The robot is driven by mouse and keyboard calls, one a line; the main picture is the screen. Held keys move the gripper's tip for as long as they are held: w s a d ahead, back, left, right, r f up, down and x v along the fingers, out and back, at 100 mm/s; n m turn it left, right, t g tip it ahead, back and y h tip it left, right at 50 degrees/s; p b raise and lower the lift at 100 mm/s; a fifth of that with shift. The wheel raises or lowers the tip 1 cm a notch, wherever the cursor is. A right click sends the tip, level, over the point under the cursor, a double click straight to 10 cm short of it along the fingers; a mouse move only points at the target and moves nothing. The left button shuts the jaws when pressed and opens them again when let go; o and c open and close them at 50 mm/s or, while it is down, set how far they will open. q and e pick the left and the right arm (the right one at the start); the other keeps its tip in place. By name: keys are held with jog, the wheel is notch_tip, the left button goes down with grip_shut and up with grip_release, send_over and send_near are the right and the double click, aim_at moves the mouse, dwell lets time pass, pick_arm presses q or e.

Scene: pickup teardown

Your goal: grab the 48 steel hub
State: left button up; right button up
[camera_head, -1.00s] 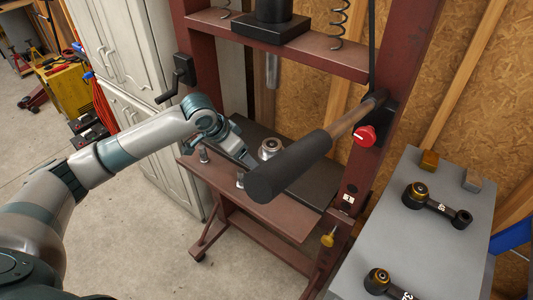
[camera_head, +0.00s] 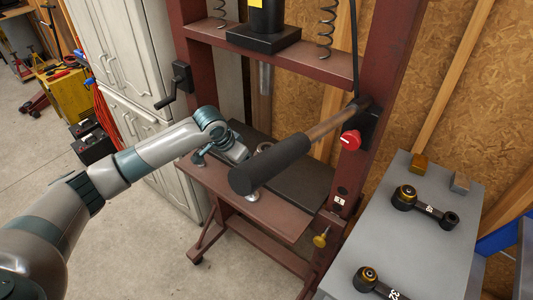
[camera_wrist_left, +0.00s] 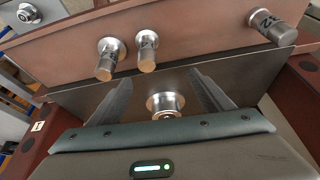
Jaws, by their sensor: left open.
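A shiny steel hub with a round flange (camera_wrist_left: 165,104) sits on the dark press bed in the left wrist view. It stands between the two spread fingers of my left gripper (camera_wrist_left: 163,92), with a gap on both sides. No number on it can be read. In the head view my left gripper (camera_head: 236,153) is over the press bed, and the hub (camera_head: 264,146) is mostly hidden behind the dark handle grip. My right gripper is not in view.
A thick black-gripped lever (camera_head: 272,164) slants over the bed. A grey table (camera_head: 400,240) at right holds two dark link arms (camera_head: 405,198) (camera_head: 367,280).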

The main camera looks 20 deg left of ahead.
aim_at(266, 147)
pick_arm(q)
jog(key=w, duration=0.1)
jog(key=w+d+p, duration=0.1)
jog(key=w, duration=0.1)
jog(key=w+d, duration=0.1)
jog(key=w, duration=0.1)
jog(key=shift+d+r+p, duration=0.1)
jog(key=shift+d+p, duration=0.05)
jog(key=shift+p, duration=0.15)
jog(key=shift+w+d, duration=0.1)
jog(key=shift+w, duration=0.3)
jog(key=shift+w+d, duration=0.1)
jog(key=shift+w+d+p, duration=0.25)
jog(key=shift+w+p, duration=0.1)
jog(key=shift+w, duration=0.2)
jog(key=w, duration=0.1)
jog(key=w+d, duration=0.1)
jog(key=w+p, duration=0.1)
jog(key=shift+w+d, duration=0.15)
jog(key=shift+d, duration=0.1)
jog(key=shift+f+p, duration=0.3)
jog(key=shift+f, duration=0.05)
jog(key=shift+w+f, duration=0.1)
jog(key=shift+f, duration=0.2)
